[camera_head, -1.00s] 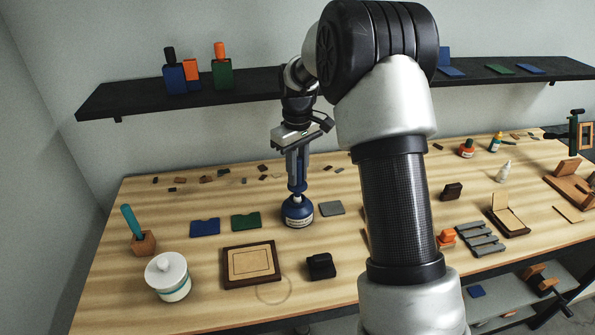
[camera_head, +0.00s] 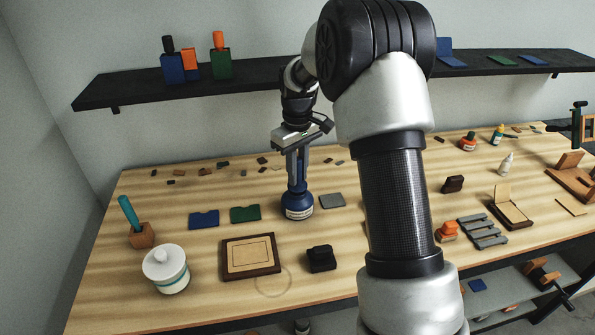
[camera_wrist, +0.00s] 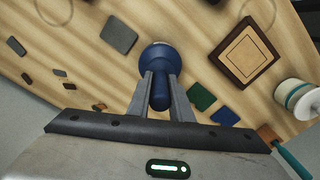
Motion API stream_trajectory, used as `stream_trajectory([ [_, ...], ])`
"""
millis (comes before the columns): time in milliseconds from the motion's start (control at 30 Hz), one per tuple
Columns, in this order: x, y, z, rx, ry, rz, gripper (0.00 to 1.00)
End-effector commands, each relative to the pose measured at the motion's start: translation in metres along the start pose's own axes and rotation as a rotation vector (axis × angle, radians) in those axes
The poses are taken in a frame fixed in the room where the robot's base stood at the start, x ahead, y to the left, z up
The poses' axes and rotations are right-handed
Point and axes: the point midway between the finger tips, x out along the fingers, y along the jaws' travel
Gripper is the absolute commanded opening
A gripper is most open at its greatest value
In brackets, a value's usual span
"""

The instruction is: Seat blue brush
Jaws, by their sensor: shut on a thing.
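My gripper (camera_head: 298,180) is shut on the dark blue brush (camera_wrist: 160,92), whose handle stands upright between the fingers. Directly below is a round blue jar (camera_head: 299,207) with a white label; the wrist view shows the jar (camera_wrist: 158,56) just beyond the fingertips. The brush lines up with the jar's top and appears to meet it. The fingers and handle hide the jar's mouth, so I cannot tell how deep the brush sits.
A blue card (camera_head: 203,220), a green card (camera_head: 245,214) and a grey card (camera_head: 332,201) lie near the jar. A framed wooden board (camera_head: 251,256), a black block (camera_head: 321,258) and a white lidded pot (camera_head: 166,270) are in front. My arm hides part of the bench.

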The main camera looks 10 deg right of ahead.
Motion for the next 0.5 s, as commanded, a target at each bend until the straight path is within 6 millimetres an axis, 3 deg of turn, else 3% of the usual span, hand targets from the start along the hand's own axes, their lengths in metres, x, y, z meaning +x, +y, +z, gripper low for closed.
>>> stream_trajectory([
  [500,0.016,0.0,0.0,0.0,0.0,0.0,0.0],
])
